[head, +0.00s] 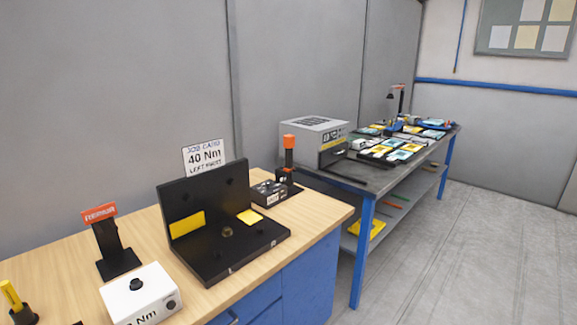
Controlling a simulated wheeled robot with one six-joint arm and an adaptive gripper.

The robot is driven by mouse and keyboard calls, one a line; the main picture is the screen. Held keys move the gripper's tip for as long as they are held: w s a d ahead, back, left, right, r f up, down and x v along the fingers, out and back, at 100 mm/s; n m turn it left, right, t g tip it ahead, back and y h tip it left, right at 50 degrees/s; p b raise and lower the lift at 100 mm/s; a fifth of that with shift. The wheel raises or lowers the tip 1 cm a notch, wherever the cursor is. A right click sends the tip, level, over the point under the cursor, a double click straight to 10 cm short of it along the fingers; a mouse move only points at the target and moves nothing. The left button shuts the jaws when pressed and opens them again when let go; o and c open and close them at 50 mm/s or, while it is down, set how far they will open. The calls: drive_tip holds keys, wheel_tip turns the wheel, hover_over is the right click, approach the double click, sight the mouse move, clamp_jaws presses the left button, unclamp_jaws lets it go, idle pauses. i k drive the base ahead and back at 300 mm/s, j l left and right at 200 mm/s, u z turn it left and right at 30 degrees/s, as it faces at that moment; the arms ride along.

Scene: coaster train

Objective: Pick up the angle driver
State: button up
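I cannot tell for certain which thing is the angle driver. An upright tool with an orange top and black body (289,152) stands at the back right of the wooden bench, beside a small black box (269,193). A yellow-topped upright thing in a black holder (12,297) is cut off at the lower left edge. A black stand with an orange sign (108,245) stands at the left of the bench; no tool clearly shows in it. My gripper is not in view.
A black L-shaped fixture (215,258) with yellow pads stands mid-bench, a "40 Nm" job card (204,157) behind it. A white box (142,293) sits in front. The wooden bench (325,212) has blue drawers. Beyond is a grey table (358,176) with a grey machine (314,138). Floor at right is clear.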

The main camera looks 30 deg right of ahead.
sight(288, 139)
drive_tip(key=i+l, duration=0.15)
drive_tip(key=l, duration=0.3)
drive_tip(key=i+l+u, duration=0.15)
drive_tip(key=l, duration=0.25)
drive_tip(key=i+l, duration=0.15)
drive_tip(key=l, duration=0.3)
drive_tip(key=i+l+u, duration=0.15)
drive_tip(key=l, duration=0.3)
drive_tip(key=i+l, duration=0.1)
drive_tip(key=l, duration=0.35)
